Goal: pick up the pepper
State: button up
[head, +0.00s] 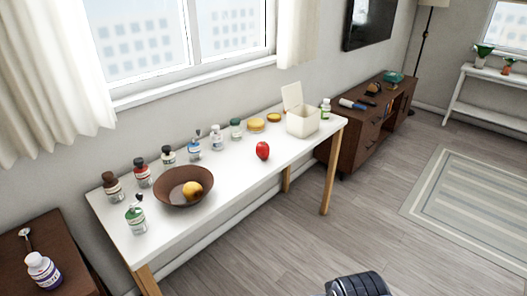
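A small glossy red item (262,150), the only one here that looks like a red pepper, sits on the white table (226,178) near its front edge, right of the middle. It is too small to be sure of its kind. Nothing touches it. A dark ribbed part at the bottom edge of the head view seems to be mine. No gripper fingers show.
A brown bowl (170,196) holding a yellow-orange round item (193,189) stands left. Several bottles line the back. An open white box (302,122) stands right of the red item. Floor (280,240) in front is clear.

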aim_at(262, 150)
jog(key=i+l+u, duration=0.4)
jog(key=i+l, duration=0.15)
jog(key=i, duration=0.2)
jog(key=i+l+u, duration=0.45)
jog(key=i+l, duration=0.25)
